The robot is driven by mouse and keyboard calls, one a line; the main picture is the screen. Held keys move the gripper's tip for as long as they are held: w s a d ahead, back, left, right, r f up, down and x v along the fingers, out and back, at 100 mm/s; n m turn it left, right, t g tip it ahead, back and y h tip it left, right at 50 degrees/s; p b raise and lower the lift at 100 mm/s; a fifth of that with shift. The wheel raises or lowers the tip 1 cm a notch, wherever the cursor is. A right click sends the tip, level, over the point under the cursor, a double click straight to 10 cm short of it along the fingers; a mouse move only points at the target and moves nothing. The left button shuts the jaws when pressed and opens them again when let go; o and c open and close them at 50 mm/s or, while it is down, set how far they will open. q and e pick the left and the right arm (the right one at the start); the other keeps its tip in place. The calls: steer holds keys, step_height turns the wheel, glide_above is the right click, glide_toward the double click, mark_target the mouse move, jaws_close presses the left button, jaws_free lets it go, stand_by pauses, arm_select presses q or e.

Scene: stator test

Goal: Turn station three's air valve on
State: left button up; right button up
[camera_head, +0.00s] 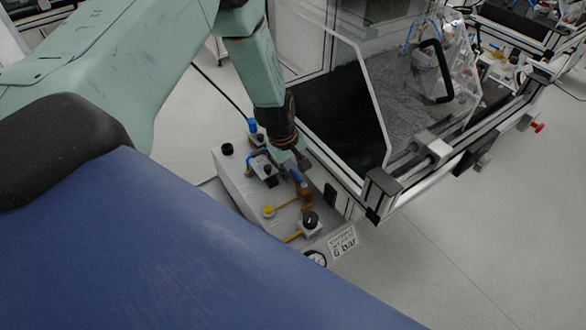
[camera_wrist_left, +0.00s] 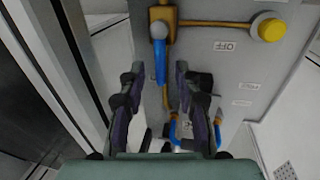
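The air valve has a blue lever (camera_head: 296,178) on a brass pipe fitting on a grey box. In the left wrist view the lever (camera_wrist_left: 160,58) points from its brass body toward my gripper, along the picture's vertical. My left gripper (camera_head: 292,163) is just above the valve in the head view. In the left wrist view its two fingers (camera_wrist_left: 158,72) are open and apart, with the lever showing between the fingertips. I cannot tell whether either finger touches it. My right gripper is not in view.
The grey box (camera_head: 235,185) also carries a yellow button (camera_head: 268,211), a black knob (camera_head: 310,219), a gauge (camera_head: 315,259) and blue hoses. A sign (camera_head: 342,243) reads 6 bar. A framed machine with a clear guard (camera_head: 345,60) stands close on the right.

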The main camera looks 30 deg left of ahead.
arm_select(q)
steer(key=shift+r, duration=0.15)
step_height(320, 180, up, 12)
steer(key=s, duration=0.2)
steer(key=shift+a+f, duration=0.25)
steer(key=shift+a, duration=0.2)
steer(key=shift+s, duration=0.25)
stand_by(0.6)
